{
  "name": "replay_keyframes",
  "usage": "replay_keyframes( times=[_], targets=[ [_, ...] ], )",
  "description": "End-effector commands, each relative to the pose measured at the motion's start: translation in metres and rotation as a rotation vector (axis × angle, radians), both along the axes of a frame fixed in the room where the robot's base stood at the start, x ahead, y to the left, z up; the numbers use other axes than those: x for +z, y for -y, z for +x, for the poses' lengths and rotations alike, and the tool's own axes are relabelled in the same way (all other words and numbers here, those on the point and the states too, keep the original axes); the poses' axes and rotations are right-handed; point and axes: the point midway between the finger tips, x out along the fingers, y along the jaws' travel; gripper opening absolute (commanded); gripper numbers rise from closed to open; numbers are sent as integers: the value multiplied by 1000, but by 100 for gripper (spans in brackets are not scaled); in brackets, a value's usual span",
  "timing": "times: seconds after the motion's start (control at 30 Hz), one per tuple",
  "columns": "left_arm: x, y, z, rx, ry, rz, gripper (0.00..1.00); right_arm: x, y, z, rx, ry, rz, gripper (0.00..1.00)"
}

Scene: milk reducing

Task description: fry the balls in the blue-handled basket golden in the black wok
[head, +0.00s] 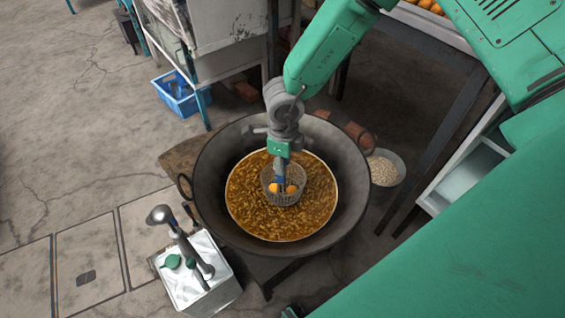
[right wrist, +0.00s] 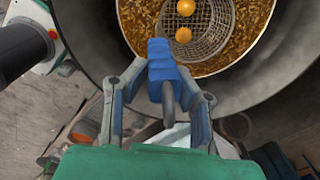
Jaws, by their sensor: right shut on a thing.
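The black wok (head: 345,165) stands in the middle of the head view, filled with bubbling golden-brown oil (head: 250,215). My right gripper (head: 280,168) reaches down over it and is shut on the blue handle (right wrist: 162,65) of the wire basket (head: 284,199). The basket sits at the oil, near the middle of the wok; how deep it is I cannot tell. Orange-golden balls (head: 273,187) show in it, and two show in the right wrist view (right wrist: 183,35). My left gripper is not in view.
A white box (head: 200,290) with a metal ladle-like tool (head: 185,240) stands at the wok's lower left. A bowl of pale grains (head: 386,168) is right of the wok. A blue crate (head: 180,95) lies behind left. Dark table legs and a white shelf stand at right.

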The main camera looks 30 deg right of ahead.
Motion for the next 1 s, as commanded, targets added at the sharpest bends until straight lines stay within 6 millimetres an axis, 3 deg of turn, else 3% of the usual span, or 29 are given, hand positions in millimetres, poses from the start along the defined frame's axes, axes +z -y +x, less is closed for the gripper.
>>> replay_keyframes(
  times=[0.2, 1.0],
  targets=[
    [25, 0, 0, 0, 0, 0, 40, 27, 0, 1, 0, 2, 1, 0],
    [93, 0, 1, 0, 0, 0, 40, 98, 0, 1, 0, 1, 1, 0]
  ],
)
